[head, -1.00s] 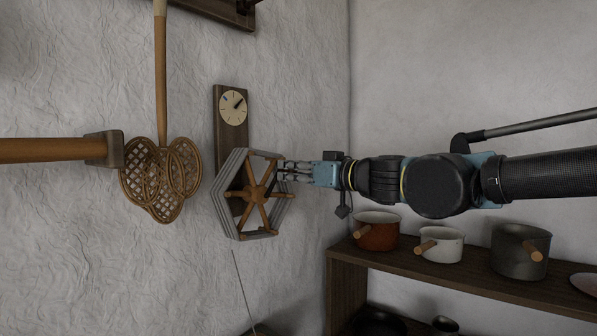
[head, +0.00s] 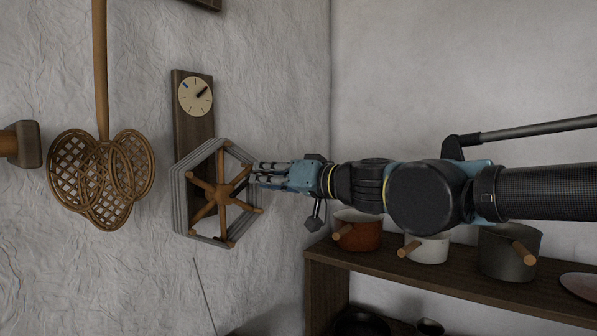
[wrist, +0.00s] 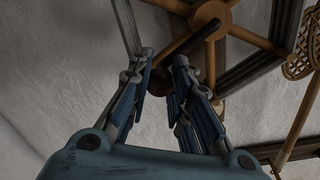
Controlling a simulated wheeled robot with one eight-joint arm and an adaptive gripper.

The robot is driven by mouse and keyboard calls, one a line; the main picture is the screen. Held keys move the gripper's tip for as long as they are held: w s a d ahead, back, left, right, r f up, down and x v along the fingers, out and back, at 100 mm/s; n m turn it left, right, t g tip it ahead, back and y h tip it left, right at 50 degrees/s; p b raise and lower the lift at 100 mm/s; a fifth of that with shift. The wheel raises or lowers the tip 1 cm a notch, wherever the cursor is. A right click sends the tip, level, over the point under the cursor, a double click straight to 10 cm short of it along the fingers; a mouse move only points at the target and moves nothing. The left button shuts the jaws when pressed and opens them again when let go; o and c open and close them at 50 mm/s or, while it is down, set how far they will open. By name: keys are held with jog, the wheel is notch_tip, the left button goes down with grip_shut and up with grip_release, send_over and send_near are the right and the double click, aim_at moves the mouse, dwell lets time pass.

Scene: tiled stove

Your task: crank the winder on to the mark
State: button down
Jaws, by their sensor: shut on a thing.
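The winder (head: 223,193) is a six-sided wooden reel on the wall, with orange-brown spokes and grey yarn (head: 183,205) around its rim. Its hub and spokes also show in the wrist view (wrist: 212,18). Above it on a dark board is a round cream dial (head: 196,97) with ticks, a blue mark (head: 184,86) at upper left and a dark red hand (head: 203,91) pointing to upper right, away from the mark. My gripper (head: 257,174) is at the reel's right side, shut on a winder handle (wrist: 190,78), whose round brown end shows between the fingers.
A woven carpet beater (head: 103,180) hangs to the left, beside another wooden handle with a dark block (head: 28,145). At lower right a dark shelf (head: 400,270) carries an orange pot (head: 358,232), a white pot (head: 427,248) and a grey pot (head: 508,252). Bare wall lies above my arm.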

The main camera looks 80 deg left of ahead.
dwell(0.3)
jog(key=c, duration=1.4)
grip_release()
jog(key=shift+a, duration=0.1)
jog(key=shift+w+f, duration=0.1)
jog(key=v, duration=1.2)
